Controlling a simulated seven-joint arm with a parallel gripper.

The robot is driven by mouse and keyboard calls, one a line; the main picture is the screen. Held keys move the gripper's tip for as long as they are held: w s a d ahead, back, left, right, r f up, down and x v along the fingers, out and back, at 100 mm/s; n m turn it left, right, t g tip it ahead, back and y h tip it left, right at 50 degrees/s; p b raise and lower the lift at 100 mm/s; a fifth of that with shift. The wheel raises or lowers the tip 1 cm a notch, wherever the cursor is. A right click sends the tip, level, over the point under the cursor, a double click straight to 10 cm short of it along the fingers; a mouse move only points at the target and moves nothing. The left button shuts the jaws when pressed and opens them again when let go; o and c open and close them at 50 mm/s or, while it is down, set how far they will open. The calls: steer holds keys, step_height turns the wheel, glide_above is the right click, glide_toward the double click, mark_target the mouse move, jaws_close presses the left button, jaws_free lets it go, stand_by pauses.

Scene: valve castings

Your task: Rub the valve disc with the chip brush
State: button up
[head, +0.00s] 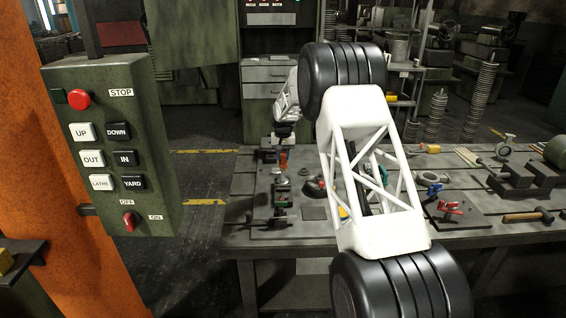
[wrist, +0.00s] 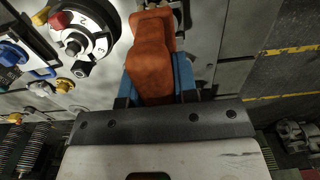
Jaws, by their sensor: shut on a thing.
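My gripper (wrist: 153,82) is shut on an orange-brown wooden piece (wrist: 150,52), which looks like the handle of the chip brush; its blue fingers press on both sides. In the head view the same orange piece (head: 283,158) hangs small below my wrist over the left part of the bench. I cannot make out the bristles.
The grey metal bench (head: 480,228) carries a hammer (head: 528,216), red clamps (head: 450,208), dark blocks (head: 510,180) and several small parts. A green control box (head: 108,150) on an orange post stands at left. Yellow-striped floor lies beyond the bench's left edge.

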steer(key=shift+f, duration=0.15)
stand_by(0.3)
steer(key=shift+f, duration=3.45)
steer(key=shift+w+f, duration=0.25)
steer(key=shift+w, duration=0.25)
steer(key=shift+w+f, duration=0.25)
steer(key=shift+w, duration=0.2)
jaws_close()
steer(key=shift+w, duration=1.8)
steer(key=shift+w+f, duration=0.15)
steer(key=shift+w, duration=0.25)
steer(key=shift+s, duration=3)
steer(key=shift+s+r, duration=0.15)
steer(key=shift+r, duration=4.05)
